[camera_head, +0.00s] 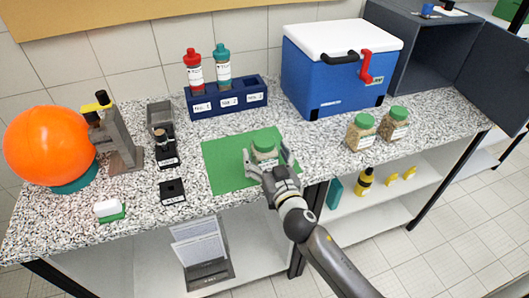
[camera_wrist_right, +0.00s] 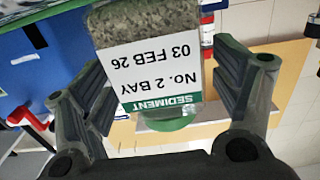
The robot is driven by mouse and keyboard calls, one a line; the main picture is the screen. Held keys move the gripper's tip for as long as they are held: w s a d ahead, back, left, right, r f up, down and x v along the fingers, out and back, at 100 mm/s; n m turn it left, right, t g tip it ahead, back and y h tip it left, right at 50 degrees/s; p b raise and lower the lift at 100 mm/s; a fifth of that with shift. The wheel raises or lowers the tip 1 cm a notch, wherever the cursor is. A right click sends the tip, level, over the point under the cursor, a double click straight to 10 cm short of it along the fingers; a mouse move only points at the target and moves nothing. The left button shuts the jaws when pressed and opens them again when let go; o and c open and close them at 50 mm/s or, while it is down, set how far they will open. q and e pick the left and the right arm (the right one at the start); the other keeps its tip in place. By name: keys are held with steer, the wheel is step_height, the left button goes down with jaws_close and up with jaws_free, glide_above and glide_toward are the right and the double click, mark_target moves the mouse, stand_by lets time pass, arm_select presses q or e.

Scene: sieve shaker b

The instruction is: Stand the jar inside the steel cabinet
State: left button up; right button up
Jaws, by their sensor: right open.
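A glass jar (camera_head: 264,146) with a green lid stands upright on a green mat (camera_head: 222,172). My right gripper (camera_head: 268,162) is at the jar's near side, with its fingers open on either side of it. In the right wrist view, which is upside down, the jar (camera_wrist_right: 150,60) has a label reading "SEDIMENT No. 2 BAY 03 FEB 26". The jar sits between the open fingers (camera_wrist_right: 165,95), with gaps visible beside it. The grey steel cabinet (camera_head: 427,62) is at the back right with its door (camera_head: 497,82) swung open to the right. My left gripper is not in view.
Two similar green-lidded jars (camera_head: 361,132) (camera_head: 396,124) stand in front of the cabinet. A blue cooler (camera_head: 330,80) with a white lid stands left of it. A blue bottle rack (camera_head: 228,100) is behind the mat. A microscope (camera_head: 118,140) and orange globe (camera_head: 48,145) are at left.

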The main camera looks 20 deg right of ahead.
steer(key=shift+w, duration=0.6)
steer(key=c, duration=1.4)
steer(key=shift+c, duration=0.7)
steer(key=shift+r, duration=0.15)
steer(key=shift+r, duration=0.55)
steer(key=s+a+r+b, duration=0.1)
steer(key=s+a+r, duration=0.1)
steer(key=s+r, duration=0.45)
steer(key=s+a+r, duration=0.3)
steer(key=s+r, duration=0.2)
steer(key=s, duration=0.2)
steer(key=s+d+f, duration=0.6)
steer(key=s+f, duration=0.3)
steer(key=f, duration=0.1)
steer(key=shift+d+h, duration=0.3)
steer(key=shift+d, duration=0.1)
